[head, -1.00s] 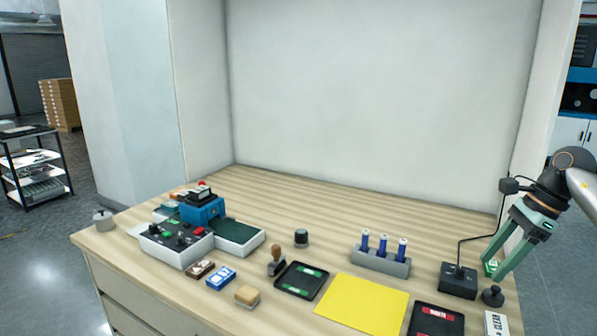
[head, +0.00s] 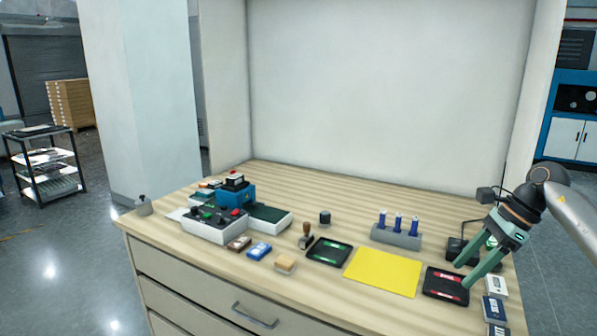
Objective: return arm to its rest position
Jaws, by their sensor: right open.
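My right gripper (head: 462,276) is at the right side of the workbench, pointing down and to the left. Its two green fingers are apart with nothing between them. In the picture the fingertips overlap the far right part of a black pad with a red label (head: 434,287); I cannot tell their height above it. My right arm comes in from the right edge. The gripper partly hides a black box with a cable (head: 457,246) behind it. My left gripper is not in view.
The wooden bench (head: 330,190) holds a blue-topped machine (head: 236,196), a stamp (head: 306,236), a green-labelled black pad (head: 328,252), a yellow sheet (head: 383,272) and a grey rack (head: 396,237) with blue-handled tools. Small boxes (head: 495,308) stand at the right front. The back strip is clear.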

